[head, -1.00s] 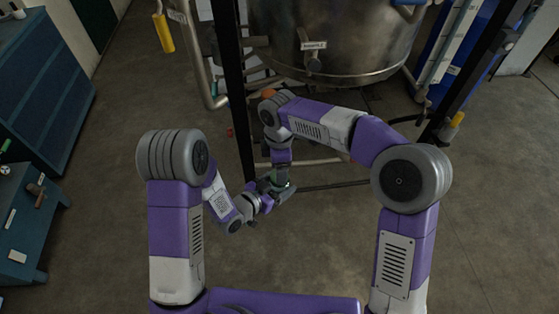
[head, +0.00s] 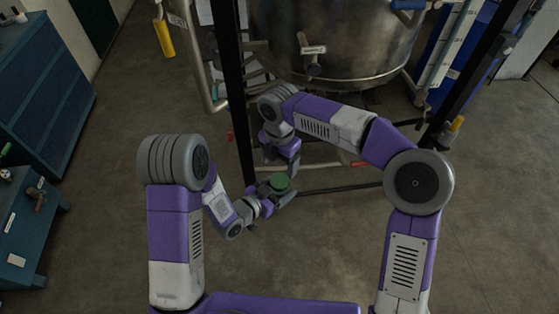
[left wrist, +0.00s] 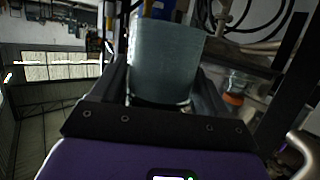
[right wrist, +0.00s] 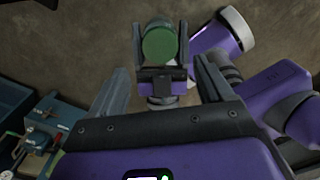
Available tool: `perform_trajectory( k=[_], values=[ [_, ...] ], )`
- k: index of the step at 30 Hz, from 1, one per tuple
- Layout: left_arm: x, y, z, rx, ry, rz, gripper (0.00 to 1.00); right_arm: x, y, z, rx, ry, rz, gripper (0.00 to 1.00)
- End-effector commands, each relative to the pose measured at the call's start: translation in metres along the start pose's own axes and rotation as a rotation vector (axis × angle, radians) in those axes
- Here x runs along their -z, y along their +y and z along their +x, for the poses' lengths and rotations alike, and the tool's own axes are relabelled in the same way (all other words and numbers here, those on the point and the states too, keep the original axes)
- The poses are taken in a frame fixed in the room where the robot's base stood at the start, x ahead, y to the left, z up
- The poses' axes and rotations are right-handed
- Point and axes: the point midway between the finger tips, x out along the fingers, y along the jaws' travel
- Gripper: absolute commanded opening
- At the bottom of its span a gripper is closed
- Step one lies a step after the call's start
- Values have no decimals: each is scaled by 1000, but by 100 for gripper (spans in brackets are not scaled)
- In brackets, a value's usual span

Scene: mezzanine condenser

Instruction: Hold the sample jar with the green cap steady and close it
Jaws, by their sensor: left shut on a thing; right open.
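The sample jar (left wrist: 165,60) is a grey-blue cylinder standing between the fingers of my left gripper (left wrist: 163,85), which is shut on it. Its green cap (head: 279,182) shows at the top of the jar in the head view and faces the camera in the right wrist view (right wrist: 159,42). The cap appears seated; how tightly, I cannot tell. The left wrist view does not show the cap. My right gripper (right wrist: 158,75) is open and empty, its fingers apart from the cap, which lies ahead of them. In the head view it is above and behind the jar.
A large steel vessel (head: 335,40) with a valve (head: 312,62) stands behind my arms. Black frame posts (head: 232,95) and a low dark bar (head: 340,187) are close to the grippers. A blue bench (head: 35,225) is at the left.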

Motion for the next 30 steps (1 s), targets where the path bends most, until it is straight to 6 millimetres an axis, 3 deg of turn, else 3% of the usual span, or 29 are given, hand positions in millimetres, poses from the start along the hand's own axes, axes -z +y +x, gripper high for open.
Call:
perform_trajectory(
  k=[16,29,30],
  values=[
    [0,0,0,0,1,0,0,0,-1,70,3,1,1,80],
    [0,0,0,0,1,0,0,0,0,80,0,0,2,80],
    [0,0,0,0,1,0,0,0,0,80,0,0,2,75]
  ],
)
